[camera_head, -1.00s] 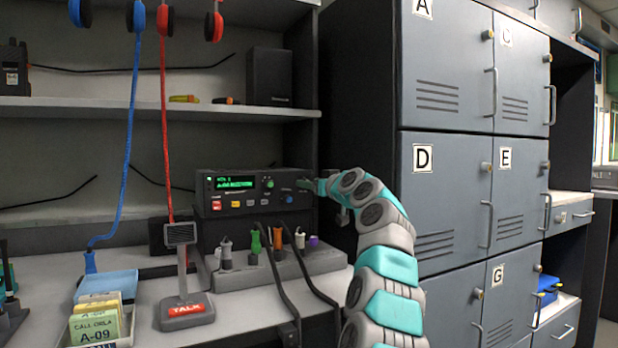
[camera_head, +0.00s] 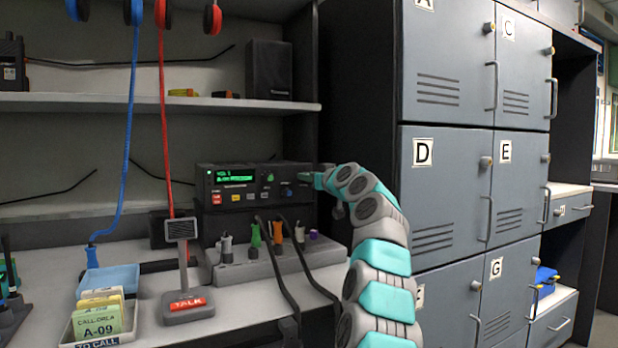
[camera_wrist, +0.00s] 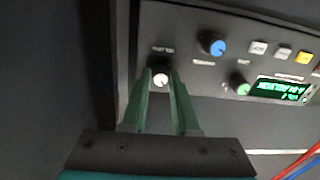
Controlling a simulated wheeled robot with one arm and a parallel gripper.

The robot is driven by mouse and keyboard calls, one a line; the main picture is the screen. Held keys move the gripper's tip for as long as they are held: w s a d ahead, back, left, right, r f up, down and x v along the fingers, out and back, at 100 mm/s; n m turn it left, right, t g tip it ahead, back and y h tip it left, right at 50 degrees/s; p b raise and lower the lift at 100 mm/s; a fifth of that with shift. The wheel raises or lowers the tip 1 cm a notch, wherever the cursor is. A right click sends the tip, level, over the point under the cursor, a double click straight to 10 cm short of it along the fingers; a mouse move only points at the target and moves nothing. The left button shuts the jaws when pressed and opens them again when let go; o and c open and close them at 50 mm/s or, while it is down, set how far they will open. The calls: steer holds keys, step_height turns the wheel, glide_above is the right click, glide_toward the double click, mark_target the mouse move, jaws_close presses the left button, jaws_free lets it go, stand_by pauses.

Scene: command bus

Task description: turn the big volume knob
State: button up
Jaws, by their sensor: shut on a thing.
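The black radio unit (camera_head: 240,209) sits on the desk below the shelf, with a lit green display (camera_head: 235,175). My gripper (camera_wrist: 162,76) is at the right end of its front panel. In the wrist view its two green fingers are shut around a knob with a white cap (camera_wrist: 161,80), one finger on each side. A blue knob (camera_wrist: 212,43) and a green knob (camera_wrist: 240,86) are beside it, apart from the fingers. The panel labels are too blurred to read, so I cannot tell which knob is marked volume. In the head view the held knob is hidden by my gripper.
A socket block (camera_head: 240,267) with coloured plugs and black cables stands in front of the radio. A microphone (camera_head: 184,262) with a TALK base is to its left. Grey lockers (camera_head: 447,190) stand close to the right of my arm.

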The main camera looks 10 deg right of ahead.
jaws_close()
steer(key=shift+m+p, duration=1.15)
steer(key=shift+m, duration=3.65)
steer(key=shift+d, duration=0.1)
steer(key=o, duration=0.7)
jaws_free()
